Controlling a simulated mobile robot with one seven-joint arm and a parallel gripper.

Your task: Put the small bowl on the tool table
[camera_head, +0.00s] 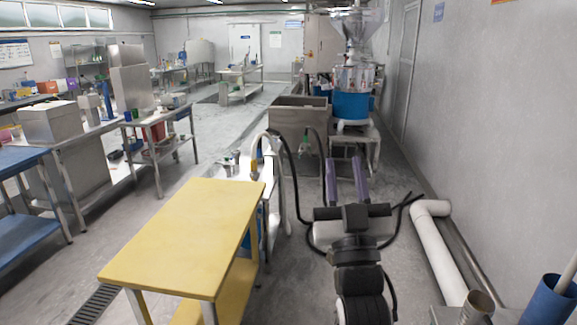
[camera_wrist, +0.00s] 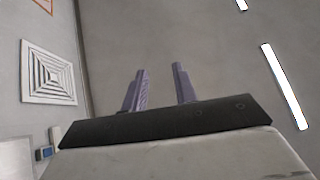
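I cannot make out a clear small bowl. A small metal vessel (camera_head: 480,302) shows at the bottom right, partly cut off by the frame edge. Small metal containers (camera_head: 232,159) stand on the steel table (camera_head: 262,172) behind the yellow table. A bare yellow-topped table (camera_head: 185,235) stands at front left; I cannot tell which table is the tool table. My gripper (camera_head: 346,180) is raised to the right of the yellow table. Its two purple fingers are apart with nothing between them, as the wrist view also shows (camera_wrist: 160,88), pointing towards the ceiling.
A blue cylinder (camera_head: 550,302) stands at the bottom right beside the metal vessel. A white pipe (camera_head: 440,250) runs along the right wall. A steel sink (camera_head: 298,122) and a blue-based grinder (camera_head: 351,104) stand ahead. Blue (camera_head: 20,190) and steel tables line the left; floor between is clear.

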